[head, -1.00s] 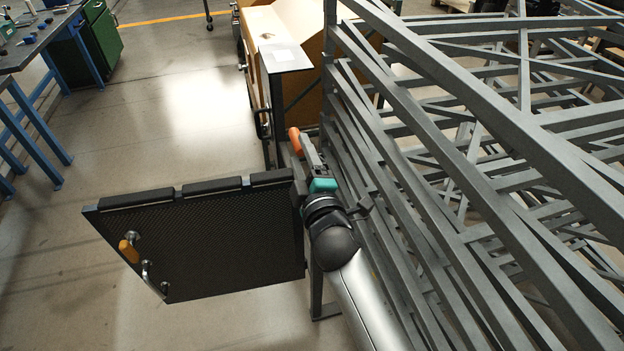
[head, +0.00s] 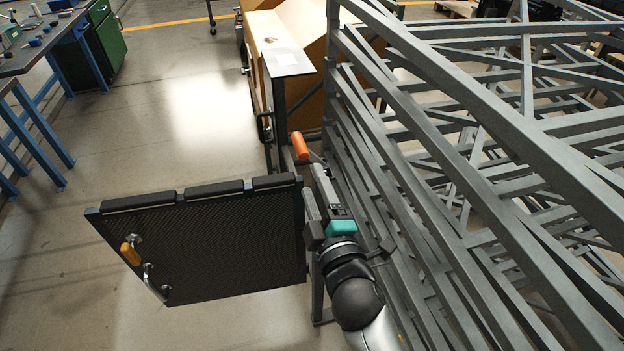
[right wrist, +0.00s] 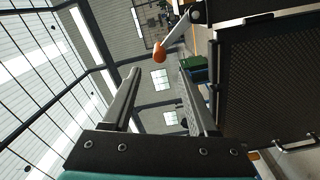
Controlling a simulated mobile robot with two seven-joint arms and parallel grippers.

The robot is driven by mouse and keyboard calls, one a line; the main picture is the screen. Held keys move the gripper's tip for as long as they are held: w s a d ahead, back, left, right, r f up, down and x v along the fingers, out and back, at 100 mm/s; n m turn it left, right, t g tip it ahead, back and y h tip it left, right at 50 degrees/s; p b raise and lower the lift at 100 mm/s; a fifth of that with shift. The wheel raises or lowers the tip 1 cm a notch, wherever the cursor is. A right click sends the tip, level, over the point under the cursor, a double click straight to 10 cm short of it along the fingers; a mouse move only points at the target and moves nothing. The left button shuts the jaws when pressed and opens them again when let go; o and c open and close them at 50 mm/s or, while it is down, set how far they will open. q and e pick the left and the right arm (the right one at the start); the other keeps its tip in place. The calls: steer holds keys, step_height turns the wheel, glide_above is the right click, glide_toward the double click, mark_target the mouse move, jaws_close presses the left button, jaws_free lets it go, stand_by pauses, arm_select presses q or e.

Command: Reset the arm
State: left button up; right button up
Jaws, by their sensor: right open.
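My right gripper (head: 315,180) is open and empty, just right of the dark panel's upper right corner in the head view. In the right wrist view its two long fingers (right wrist: 158,72) stand well apart. An orange handle (head: 300,146) on a lever lies just beyond the fingertips. In the right wrist view the orange handle (right wrist: 159,52) shows past the tips, between the fingers, with a gap. The dark mesh panel (head: 215,240) stands left of the gripper and carries a second, yellow-orange handle (head: 130,253). My left gripper is not in view.
A stack of grey metal bars (head: 450,170) stands close along the right of my right arm. Cardboard-coloured boxes (head: 300,35) lie behind the handle. A blue-legged workbench (head: 40,60) and green cabinet (head: 105,40) are far left. The floor (head: 170,130) between is clear.

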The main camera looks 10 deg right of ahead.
steer(key=s+f+m+g+b, duration=0.1)
steer(key=s+f+m+g, duration=0.2)
steer(key=f, duration=0.9)
steer(key=s+f+m+g+b, duration=0.1)
steer(key=s+f+g, duration=0.3)
steer(key=f, duration=0.8)
steer(key=s+f+m+g+b, duration=0.15)
steer(key=s+f, duration=0.35)
steer(key=f, duration=0.8)
steer(key=s+d+f+m+g, duration=0.2)
steer(key=s+f, duration=0.3)
steer(key=s, duration=0.4)
steer(key=s+d+f+m+g+b, duration=0.1)
steer(key=s+d+f+m+g, duration=0.1)
steer(key=s+f, duration=0.4)
steer(key=s+d+f+m+g+b, duration=0.1)
steer(key=s+d+f+g, duration=0.3)
steer(key=s, duration=0.8)
step_height(320, 180, down, 2)
steer(key=shift+d+f+m+h, duration=0.25)
steer(key=shift+m+h, duration=0.05)
steer(key=shift+m, duration=0.55)
